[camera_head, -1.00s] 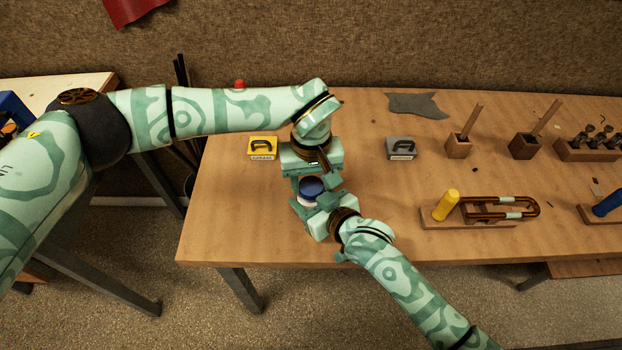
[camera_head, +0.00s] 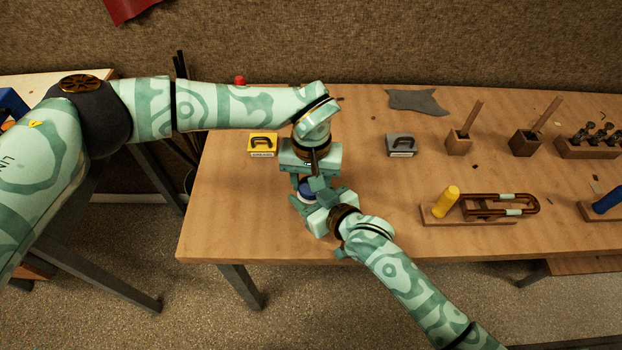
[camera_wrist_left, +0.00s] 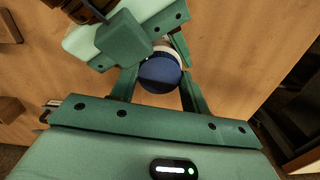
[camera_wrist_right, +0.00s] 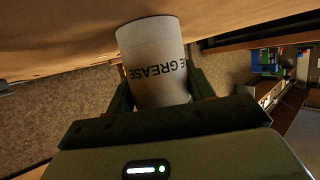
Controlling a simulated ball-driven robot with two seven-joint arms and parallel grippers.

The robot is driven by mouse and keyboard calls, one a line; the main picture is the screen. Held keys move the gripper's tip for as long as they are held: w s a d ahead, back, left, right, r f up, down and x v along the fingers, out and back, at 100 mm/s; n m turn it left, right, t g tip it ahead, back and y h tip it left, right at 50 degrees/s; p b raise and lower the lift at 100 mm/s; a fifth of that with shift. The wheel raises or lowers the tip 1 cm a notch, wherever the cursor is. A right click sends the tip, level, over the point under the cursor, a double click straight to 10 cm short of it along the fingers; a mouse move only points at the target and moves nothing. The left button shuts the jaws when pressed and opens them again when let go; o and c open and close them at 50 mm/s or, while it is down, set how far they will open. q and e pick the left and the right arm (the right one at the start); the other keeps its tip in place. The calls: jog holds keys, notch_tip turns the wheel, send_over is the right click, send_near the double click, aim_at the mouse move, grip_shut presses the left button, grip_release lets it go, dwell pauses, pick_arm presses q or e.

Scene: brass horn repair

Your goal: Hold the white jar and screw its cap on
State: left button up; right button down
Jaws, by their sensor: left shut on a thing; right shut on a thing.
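The white jar (camera_wrist_right: 158,60), with GREASE printed in black, sits between the fingers of my right gripper (camera_wrist_right: 162,90) in the right wrist view. My right gripper is shut on it. The blue cap (camera_wrist_left: 160,74) is between the fingers of my left gripper (camera_wrist_left: 158,88) in the left wrist view, and that gripper is shut on it. A white rim shows just behind the cap. The cap (camera_head: 306,190) also shows in the head view, partly covered by the grippers. I cannot tell how well the cap is seated on the jar.
A yellow block with a handle (camera_head: 262,146) and a grey one (camera_head: 401,147) stand on the wooden bench (camera_head: 240,210). A horn slide on a stand (camera_head: 500,206) and wooden holders (camera_head: 458,145) are to the right. The bench's front edge is close to my grippers.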

pick_arm(q)
jog(key=o, duration=0.9)
jog(key=shift+o, duration=0.2)
jog(key=shift+r, duration=0.15)
jog(key=shift+r, duration=2.15)
jog(key=shift+o, duration=0.3)
